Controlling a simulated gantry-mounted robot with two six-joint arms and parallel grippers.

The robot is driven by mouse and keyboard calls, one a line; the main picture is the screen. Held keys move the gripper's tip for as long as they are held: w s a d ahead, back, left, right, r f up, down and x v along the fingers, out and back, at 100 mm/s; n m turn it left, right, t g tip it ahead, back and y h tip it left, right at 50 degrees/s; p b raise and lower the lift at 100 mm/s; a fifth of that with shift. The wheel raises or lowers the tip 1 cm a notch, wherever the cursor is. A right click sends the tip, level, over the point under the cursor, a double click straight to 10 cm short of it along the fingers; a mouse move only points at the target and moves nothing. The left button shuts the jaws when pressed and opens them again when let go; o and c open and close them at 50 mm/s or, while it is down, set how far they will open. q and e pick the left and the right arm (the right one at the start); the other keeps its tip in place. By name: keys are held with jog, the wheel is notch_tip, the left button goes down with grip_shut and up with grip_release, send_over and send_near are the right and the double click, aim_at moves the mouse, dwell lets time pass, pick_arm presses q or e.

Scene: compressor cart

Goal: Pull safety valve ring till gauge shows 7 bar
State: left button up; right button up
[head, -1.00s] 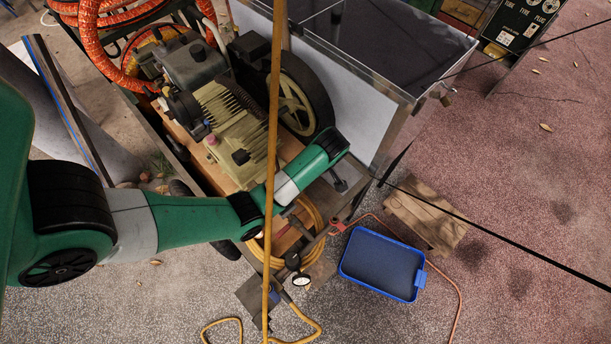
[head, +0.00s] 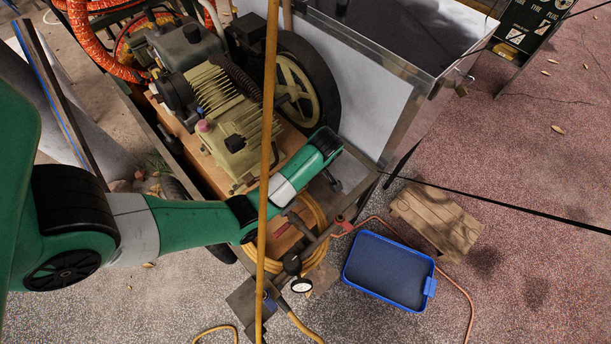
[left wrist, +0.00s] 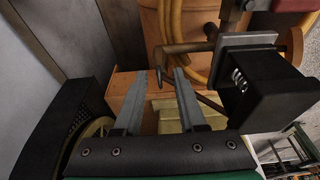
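A small round gauge with a white dial (head: 301,286) sits at the front end of the compressor cart, its reading too small to make out. I cannot make out the safety valve ring in either view. My left arm reaches over the cart, and its gripper (head: 335,183) is mostly hidden below the green wrist. In the left wrist view the left gripper (left wrist: 159,74) has its two fingers apart, with nothing clearly held. A brass-coloured pipe (left wrist: 187,47) with a bent end lies just beyond the fingertips. My right gripper is not in view.
A black block with a spring (left wrist: 262,92) stands right of the fingers. The compressor (head: 232,125) and its flywheel (head: 300,88) lie behind the arm. A yellow hose (head: 318,262) coils near the gauge. A blue tray (head: 388,270) and wooden block (head: 437,220) are on the ground.

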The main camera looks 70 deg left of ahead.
pick_arm(q)
grip_shut()
